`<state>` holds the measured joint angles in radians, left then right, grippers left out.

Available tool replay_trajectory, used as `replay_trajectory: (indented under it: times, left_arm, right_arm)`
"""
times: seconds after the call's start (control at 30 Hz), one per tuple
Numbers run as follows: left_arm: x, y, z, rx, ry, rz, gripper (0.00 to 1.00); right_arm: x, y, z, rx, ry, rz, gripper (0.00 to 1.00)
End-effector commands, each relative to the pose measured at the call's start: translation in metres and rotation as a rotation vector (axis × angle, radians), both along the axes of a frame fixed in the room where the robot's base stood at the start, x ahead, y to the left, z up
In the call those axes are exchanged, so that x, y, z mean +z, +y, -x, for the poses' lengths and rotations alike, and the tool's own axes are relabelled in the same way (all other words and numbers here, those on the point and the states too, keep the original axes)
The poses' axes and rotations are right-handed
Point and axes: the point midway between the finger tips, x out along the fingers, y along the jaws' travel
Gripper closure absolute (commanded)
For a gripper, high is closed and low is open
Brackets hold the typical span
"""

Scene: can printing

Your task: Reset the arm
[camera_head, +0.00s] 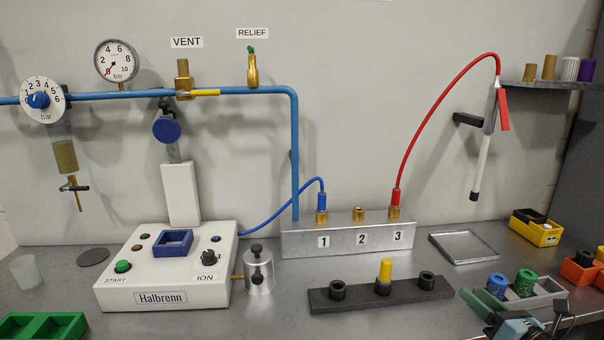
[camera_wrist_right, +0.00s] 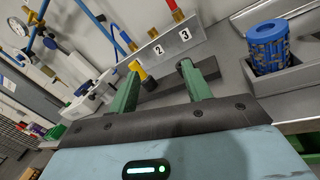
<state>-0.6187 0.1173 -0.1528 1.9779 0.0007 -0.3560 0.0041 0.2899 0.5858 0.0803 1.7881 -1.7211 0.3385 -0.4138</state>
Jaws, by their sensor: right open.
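My right gripper (camera_head: 478,297) is at the bottom right of the head view, over the front of the bench near the grey tray. In the right wrist view its two green fingers (camera_wrist_right: 158,80) are spread apart with nothing between them. Beyond them, the black rack (camera_head: 325,299) holds a yellow-topped piece (camera_head: 385,270) in its middle socket. The yellow piece also shows in the wrist view (camera_wrist_right: 137,68), beside the left finger. My left gripper is in neither view.
A grey tray (camera_head: 548,292) with a blue can (camera_head: 497,284) and a green can (camera_head: 525,281) is close to my right gripper. The white Halbrenn machine (camera_head: 115,292) stands left. A metal manifold (camera_head: 340,243) stands behind the rack. Orange (camera_head: 580,273) and yellow (camera_head: 530,228) bins are right.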

Motion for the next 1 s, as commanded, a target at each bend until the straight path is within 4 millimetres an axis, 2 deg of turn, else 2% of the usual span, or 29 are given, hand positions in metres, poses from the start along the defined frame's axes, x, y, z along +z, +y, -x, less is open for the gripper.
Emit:
replay_trajectory:
  times: [0.03,0.2,0.37,0.57,0.7,0.8,0.9,1.0]
  left_arm:
    - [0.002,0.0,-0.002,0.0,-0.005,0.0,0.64]
    - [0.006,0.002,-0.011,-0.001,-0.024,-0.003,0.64]
    - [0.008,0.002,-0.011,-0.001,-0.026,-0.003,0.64]
    - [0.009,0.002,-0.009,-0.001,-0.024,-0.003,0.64]
    - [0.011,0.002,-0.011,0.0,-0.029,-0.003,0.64]
    - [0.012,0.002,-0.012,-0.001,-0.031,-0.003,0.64]
    - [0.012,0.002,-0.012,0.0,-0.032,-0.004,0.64]
    - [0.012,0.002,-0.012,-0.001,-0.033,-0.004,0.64]
  right_arm:
    - [-0.016,0.011,0.01,0.011,0.03,-0.104,0.51]
    - [-0.067,0.04,0.047,0.005,0.148,-0.53,0.51]
    - [-0.125,0.061,0.094,-0.08,0.297,-0.988,0.51]
    - [-0.201,0.085,0.167,-0.297,0.501,-1.549,0.51]
    - [-0.252,0.11,0.23,-0.521,0.642,-1.918,0.51]
    - [-0.281,0.131,0.278,-0.701,0.728,-2.152,0.51]
    - [-0.301,0.151,0.317,-0.862,0.793,-2.329,0.51]
    - [-0.311,0.167,0.345,-0.981,0.836,-2.448,0.51]
